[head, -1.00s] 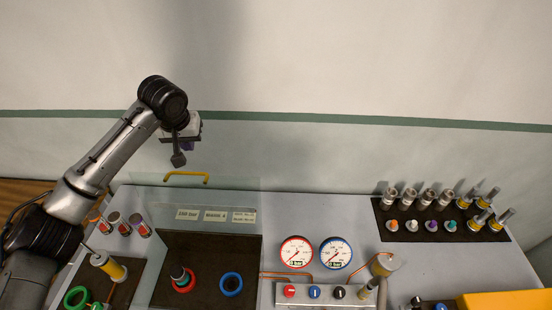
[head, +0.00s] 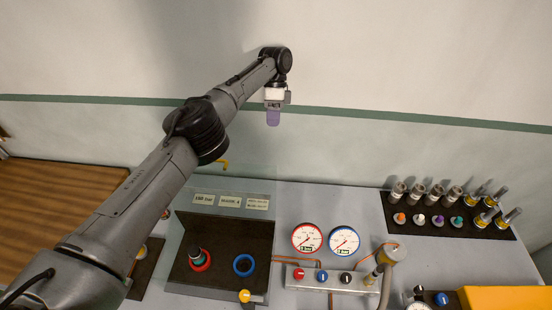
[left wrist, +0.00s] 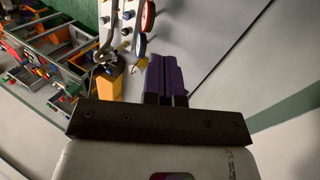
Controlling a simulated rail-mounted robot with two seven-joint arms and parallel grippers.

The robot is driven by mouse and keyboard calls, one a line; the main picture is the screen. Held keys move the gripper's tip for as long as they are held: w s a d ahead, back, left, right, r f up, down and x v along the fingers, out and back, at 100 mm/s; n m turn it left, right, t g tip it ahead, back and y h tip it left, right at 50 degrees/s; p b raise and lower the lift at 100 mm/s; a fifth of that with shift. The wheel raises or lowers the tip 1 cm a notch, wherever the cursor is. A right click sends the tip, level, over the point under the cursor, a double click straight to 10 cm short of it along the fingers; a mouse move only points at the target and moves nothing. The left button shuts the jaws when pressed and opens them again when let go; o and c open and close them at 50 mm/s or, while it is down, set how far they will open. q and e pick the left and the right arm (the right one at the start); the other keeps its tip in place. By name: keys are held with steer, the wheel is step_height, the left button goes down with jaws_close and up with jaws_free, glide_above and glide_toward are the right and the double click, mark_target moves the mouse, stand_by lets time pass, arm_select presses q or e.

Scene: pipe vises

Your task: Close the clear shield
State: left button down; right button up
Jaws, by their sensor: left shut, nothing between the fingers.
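The clear shield (head: 245,160) stands raised behind the dark tray, a faint see-through panel against the wall. Its yellow handle (head: 224,165) shows only at its right end, because my left arm covers the rest. My left gripper (head: 273,118) has purple fingers, shut and empty. In the head view it appears above and to the right of the handle, apart from it. The shut fingers also show in the left wrist view (left wrist: 166,78), with no shield recognisable there. My right gripper is out of view.
The dark tray (head: 222,232) holds a red ring (head: 203,266) and a blue ring (head: 244,265). Two gauges (head: 326,240) stand above a valve block to the right. A rack of fittings (head: 440,222) stands farther right. The grey bench between has free room.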

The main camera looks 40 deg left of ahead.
arm_select(q)
steer(key=s+d+f+m, duration=0.1)
steer(key=s+d+f, duration=0.3)
steer(key=s+f, duration=0.2)
steer(key=shift+x, duration=1.35)
steer(key=shift+w+d+f, duration=0.1)
